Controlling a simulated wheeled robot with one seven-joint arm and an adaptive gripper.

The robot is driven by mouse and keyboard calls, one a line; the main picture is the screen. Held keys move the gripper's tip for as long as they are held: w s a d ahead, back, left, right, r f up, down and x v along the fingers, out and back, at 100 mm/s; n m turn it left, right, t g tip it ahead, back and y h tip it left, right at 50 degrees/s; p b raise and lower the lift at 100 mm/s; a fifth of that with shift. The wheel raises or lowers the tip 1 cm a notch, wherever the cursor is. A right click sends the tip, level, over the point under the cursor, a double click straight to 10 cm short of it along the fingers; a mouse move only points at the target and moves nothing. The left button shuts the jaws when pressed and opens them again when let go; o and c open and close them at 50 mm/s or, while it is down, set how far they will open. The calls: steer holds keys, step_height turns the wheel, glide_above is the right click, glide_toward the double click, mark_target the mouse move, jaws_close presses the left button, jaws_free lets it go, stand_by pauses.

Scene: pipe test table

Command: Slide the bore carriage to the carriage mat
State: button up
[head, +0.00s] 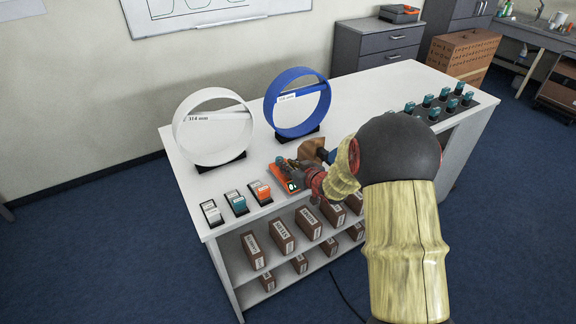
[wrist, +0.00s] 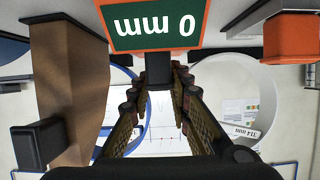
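The likely bore carriage (head: 283,173) is an orange unit with a dark green display on the white table, in front of the two rings. In the wrist view its display (wrist: 155,26) reads 0 mm upside down, and a black post (wrist: 158,70) sits below it. My gripper (head: 296,172) is over this unit. My arm partly hides the unit in the head view. I cannot pick out the carriage mat.
A white ring (head: 212,127) marked 314 mm and a blue ring (head: 297,102) stand behind. A brown block (head: 313,148) is beside my gripper. Small white, teal and orange units (head: 236,202) line the front left edge. Several teal-topped pieces (head: 444,95) stand at the right end.

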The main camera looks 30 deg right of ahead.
steer(key=o, duration=0.4)
steer(key=v, duration=1.2)
stand_by(0.4)
